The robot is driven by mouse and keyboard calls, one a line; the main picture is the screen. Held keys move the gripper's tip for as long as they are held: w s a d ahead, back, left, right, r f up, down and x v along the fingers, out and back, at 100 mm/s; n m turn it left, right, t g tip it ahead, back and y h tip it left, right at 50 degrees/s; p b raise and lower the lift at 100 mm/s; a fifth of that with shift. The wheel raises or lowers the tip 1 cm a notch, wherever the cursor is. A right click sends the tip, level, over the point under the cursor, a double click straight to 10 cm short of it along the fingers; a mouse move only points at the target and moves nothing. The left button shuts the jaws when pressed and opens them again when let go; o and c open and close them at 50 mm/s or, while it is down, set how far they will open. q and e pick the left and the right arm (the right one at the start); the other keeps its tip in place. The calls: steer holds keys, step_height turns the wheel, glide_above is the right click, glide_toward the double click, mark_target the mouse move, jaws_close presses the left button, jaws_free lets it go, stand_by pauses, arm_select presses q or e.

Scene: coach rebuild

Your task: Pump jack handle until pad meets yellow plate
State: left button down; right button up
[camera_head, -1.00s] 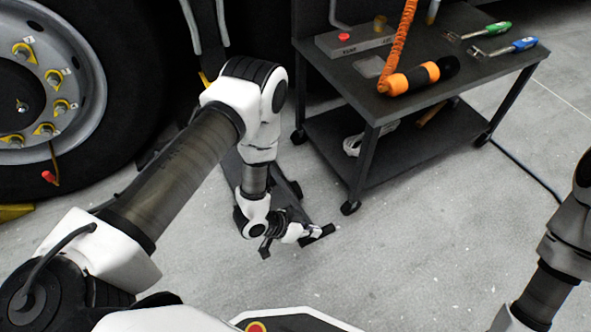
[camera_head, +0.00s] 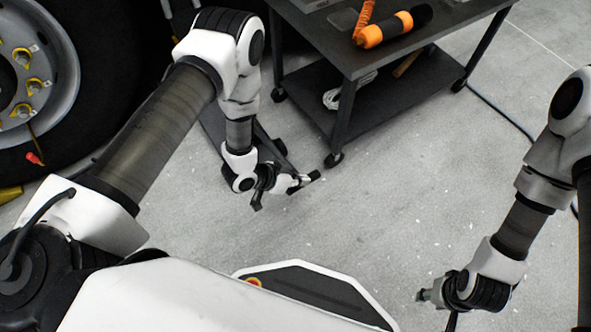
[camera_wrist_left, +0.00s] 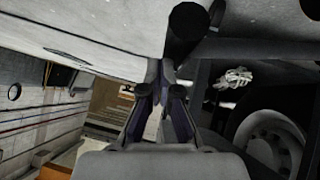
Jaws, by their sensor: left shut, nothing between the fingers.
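My left gripper (camera_head: 292,184) is low over the floor in the head view, at the near end of the dark jack handle (camera_head: 314,176). In the left wrist view its fingers (camera_wrist_left: 160,95) are close together with nothing between them. A dark round bar that looks like the handle (camera_wrist_left: 187,32) is just beyond the fingertips; I cannot tell whether they touch it. The jack's dark body (camera_head: 211,122) is mostly hidden behind my left arm. The pad and the yellow plate cannot be made out. My right gripper (camera_head: 437,306) hangs over bare floor; its fingers are unclear.
A dark two-tier cart (camera_head: 350,62) with an orange-and-black tool (camera_head: 392,28) stands behind the handle, its caster close by. A large wheel (camera_head: 75,95) is at the left. A cable (camera_head: 505,115) lies on the right. The floor between my grippers is clear.

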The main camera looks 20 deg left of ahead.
arm_select(q)
steer(key=d+p+v, duration=0.1)
steer(key=p+v, duration=0.2)
steer(key=v, duration=0.7)
steer(key=shift+s+a+r, duration=0.25)
steer(key=shift+s+r, duration=0.1)
steer(key=shift+r, duration=0.15)
arm_select(e)
step_height(320, 180, up, 5)
steer(key=shift+a+f, duration=0.1)
steer(key=shift+a, duration=0.05)
